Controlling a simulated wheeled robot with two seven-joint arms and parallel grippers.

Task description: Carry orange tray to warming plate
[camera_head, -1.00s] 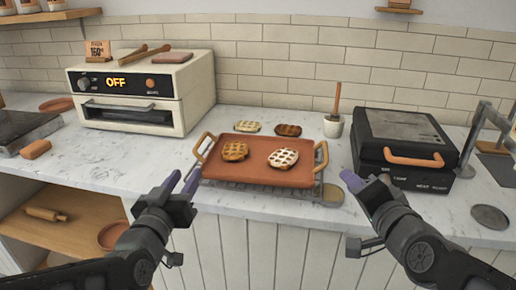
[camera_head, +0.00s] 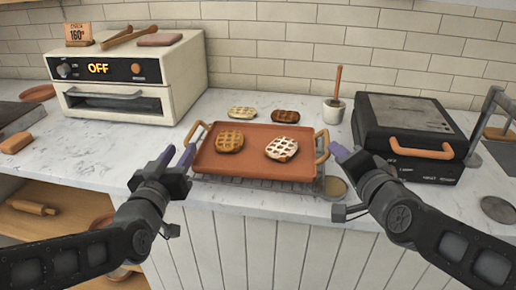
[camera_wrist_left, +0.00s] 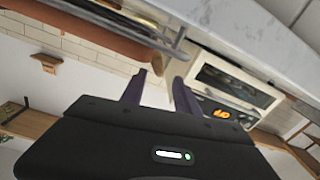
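The orange tray (camera_head: 245,173) rests on a wire rack (camera_head: 300,187) at the counter's front edge. My left gripper (camera_head: 177,158) is open and empty, just left of the left handle. In the left wrist view its fingers (camera_wrist_left: 157,90) are apart, with the tray (camera_wrist_left: 95,32) above. My right gripper (camera_head: 343,152) is close to the right handle; its finger gap is unclear. A dark flat plate (camera_head: 20,117), possibly the warming plate, is cut off at the left edge.
A cream oven (camera_head: 130,78) reading OFF stands back left. A black appliance with an orange handle (camera_head: 408,135) stands close right of my right gripper. The marble counter (camera_head: 100,150) between the dark plate and tray is mostly clear.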

